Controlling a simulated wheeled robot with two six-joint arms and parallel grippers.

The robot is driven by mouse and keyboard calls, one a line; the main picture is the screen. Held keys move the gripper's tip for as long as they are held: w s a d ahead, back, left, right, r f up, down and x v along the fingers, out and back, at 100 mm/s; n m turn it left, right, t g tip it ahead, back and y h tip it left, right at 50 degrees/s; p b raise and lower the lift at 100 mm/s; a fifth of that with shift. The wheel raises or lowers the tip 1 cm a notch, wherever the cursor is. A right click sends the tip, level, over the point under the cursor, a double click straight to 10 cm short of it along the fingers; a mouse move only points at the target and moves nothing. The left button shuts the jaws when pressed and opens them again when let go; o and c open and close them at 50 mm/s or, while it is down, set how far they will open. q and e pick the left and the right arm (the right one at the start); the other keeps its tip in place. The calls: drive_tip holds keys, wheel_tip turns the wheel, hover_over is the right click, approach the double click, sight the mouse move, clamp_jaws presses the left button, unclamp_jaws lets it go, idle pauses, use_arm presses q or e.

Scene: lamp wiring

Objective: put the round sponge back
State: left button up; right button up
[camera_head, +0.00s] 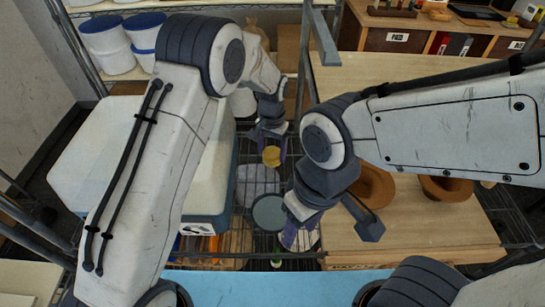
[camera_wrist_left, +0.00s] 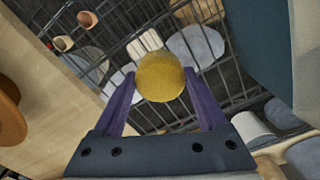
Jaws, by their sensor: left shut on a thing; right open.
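The round sponge (camera_head: 271,156) is yellow. My left gripper (camera_head: 272,148) is shut on it and holds it above a wire rack in the middle of the head view. In the left wrist view the sponge (camera_wrist_left: 160,77) sits between the purple fingertips of my left gripper (camera_wrist_left: 158,80). My right gripper (camera_head: 300,236) is open, lower and to the right of the sponge, partly hidden by its own wrist. I see nothing between its fingers.
A wire rack (camera_head: 245,150) holds a round grey disc (camera_head: 269,213) and other items. A blue-and-white box (camera_head: 90,165) stands left. A wooden table (camera_head: 425,225) with brown bowl-like objects (camera_head: 373,186) is right. White buckets (camera_head: 105,45) stand on a shelf behind.

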sight(272, 152)
use_arm(q)
wheel_tip(272, 152, down, 3)
drive_tip(key=shift+s+f+p, duration=0.1)
drive_tip(key=shift+f+p, duration=0.05)
drive_tip(key=shift+p, duration=0.2)
drive_tip(key=shift+f, duration=0.2)
drive_tip(key=o, duration=1.4)
